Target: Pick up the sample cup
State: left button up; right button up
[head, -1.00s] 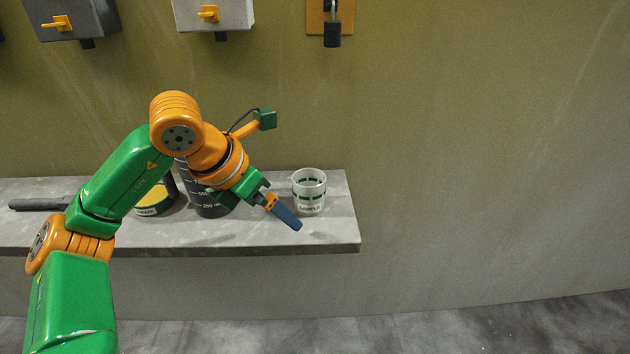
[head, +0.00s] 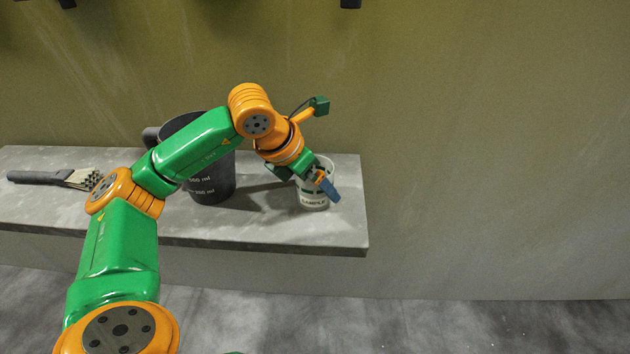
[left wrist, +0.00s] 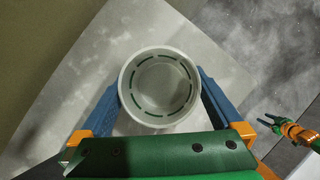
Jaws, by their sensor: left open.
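The sample cup (head: 313,202) is a small pale cup with dark green marks and a SAMPLE label, upright near the right end of the grey shelf (head: 270,232). My left gripper (head: 328,190) is at the cup, partly covering it in the head view. In the left wrist view the cup (left wrist: 158,88) is seen from above, with its open round mouth. The open blue fingers of my left gripper (left wrist: 160,85) stand on either side of it. Contact with the cup cannot be made out. My right gripper (left wrist: 270,122) shows small at the right of the wrist view.
A dark measuring jug (head: 212,190) stands on the shelf left of the cup, partly behind my left arm. A brush (head: 50,178) lies at the shelf's left. The shelf ends just right of the cup, with floor (head: 480,330) in front and below.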

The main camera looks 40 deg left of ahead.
pick_arm(q)
jog(key=shift+s+r, duration=0.1)
jog(key=c, duration=1.1)
